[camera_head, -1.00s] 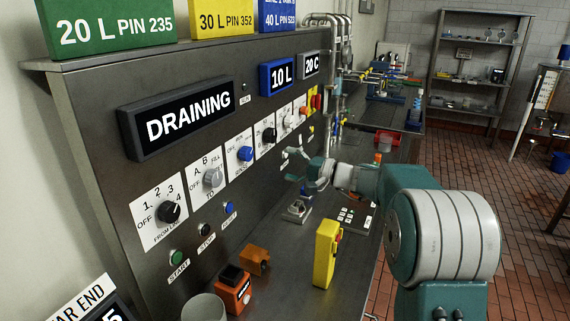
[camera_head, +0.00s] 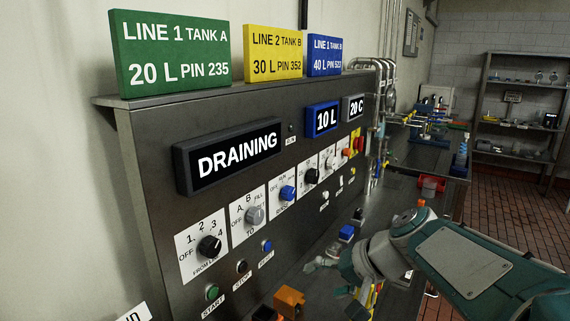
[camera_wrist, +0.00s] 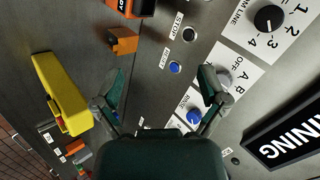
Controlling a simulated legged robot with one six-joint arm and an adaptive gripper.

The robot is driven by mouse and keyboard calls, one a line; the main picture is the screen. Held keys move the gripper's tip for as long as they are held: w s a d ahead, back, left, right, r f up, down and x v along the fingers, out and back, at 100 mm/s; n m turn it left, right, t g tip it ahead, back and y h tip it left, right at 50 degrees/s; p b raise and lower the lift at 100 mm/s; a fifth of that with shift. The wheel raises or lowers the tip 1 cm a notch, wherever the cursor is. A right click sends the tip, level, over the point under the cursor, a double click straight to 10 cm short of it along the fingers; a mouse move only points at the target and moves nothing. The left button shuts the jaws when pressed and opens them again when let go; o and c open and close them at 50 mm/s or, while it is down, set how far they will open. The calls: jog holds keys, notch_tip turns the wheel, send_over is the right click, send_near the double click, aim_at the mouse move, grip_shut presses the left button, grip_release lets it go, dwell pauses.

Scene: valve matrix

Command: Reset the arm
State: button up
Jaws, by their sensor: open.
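My teal and grey arm reaches in from the lower right in the head view. My gripper (camera_head: 328,283) hangs low in front of the grey control panel (camera_head: 140,160), over the bench. In the wrist view my gripper (camera_wrist: 163,85) is open, its fingers spread wide with nothing between them. The right finger overlaps the white dial plates in that picture; I cannot tell if it touches them. The panel display (camera_head: 238,156) reads DRAINING, and the smaller ones read 10 L (camera_head: 322,119) and 20 C (camera_head: 353,107).
A row of knobs runs along the panel, with START (camera_head: 212,292), STOP (camera_head: 241,266) and a blue button (camera_head: 266,246) below. An orange block (camera_head: 289,301) stands on the bench. A yellow box (camera_wrist: 62,92) shows in the wrist view. Shelves (camera_head: 520,105) stand at the back right.

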jog(key=s+d+f+n+h, duration=0.1)
jog(key=s+d+h, duration=0.3)
jog(key=s, duration=0.4)
jog(key=s+d+f+n+t+h, duration=0.1)
jog(key=s+d+f+h, duration=0.3)
jog(key=s, duration=0.4)
jog(key=shift+s+d+f, duration=0.15)
jog(key=shift+s+d, duration=0.05)
jog(key=shift+s, duration=0.1)
